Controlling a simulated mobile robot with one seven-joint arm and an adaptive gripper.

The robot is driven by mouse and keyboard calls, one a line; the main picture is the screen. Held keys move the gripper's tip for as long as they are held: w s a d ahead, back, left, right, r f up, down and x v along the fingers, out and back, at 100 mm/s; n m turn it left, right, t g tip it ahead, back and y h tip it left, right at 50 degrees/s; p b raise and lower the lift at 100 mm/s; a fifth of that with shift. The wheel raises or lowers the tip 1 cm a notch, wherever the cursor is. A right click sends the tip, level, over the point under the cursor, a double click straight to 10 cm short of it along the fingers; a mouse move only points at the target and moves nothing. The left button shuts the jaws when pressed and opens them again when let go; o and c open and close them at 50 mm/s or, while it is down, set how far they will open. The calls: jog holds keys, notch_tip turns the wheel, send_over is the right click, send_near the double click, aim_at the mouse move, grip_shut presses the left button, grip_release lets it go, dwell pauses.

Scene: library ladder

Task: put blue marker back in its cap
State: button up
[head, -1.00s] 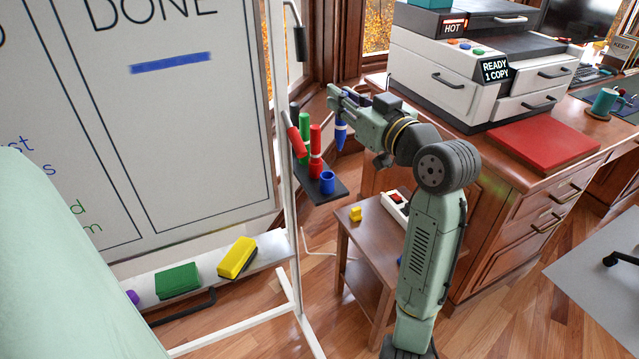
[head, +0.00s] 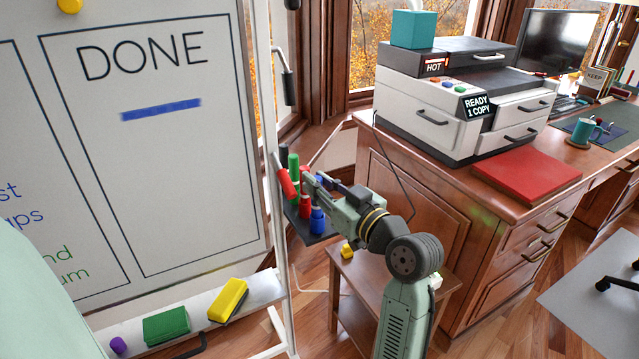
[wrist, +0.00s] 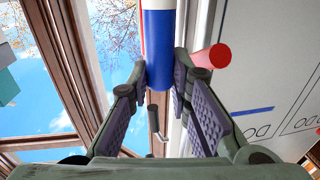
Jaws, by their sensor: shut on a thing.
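My gripper (head: 314,184) is over the marker rack (head: 303,232) beside the whiteboard. It is shut on the blue marker, which stands between the fingertips in the wrist view (wrist: 160,62) with a white band around it. In the head view the fingers hide most of the marker. The blue cap (head: 318,224) stands at the rack's near right corner, just below the fingers. I cannot tell whether the marker's lower end is in the cap or above it.
A red marker (head: 305,205) and a green marker (head: 294,165) stand close by on the rack; a tilted red one (head: 287,182) is at the board's edge. A small table (head: 365,272) and the wooden desk (head: 420,215) lie to the right.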

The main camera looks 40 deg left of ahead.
jog(key=o, duration=0.7)
jog(key=shift+w+a+f, duration=0.1)
jog(key=shift+f, duration=0.25)
jog(key=shift+c, duration=0.2)
jog(key=shift+o, duration=1.1)
jog(key=shift+r, duration=0.1)
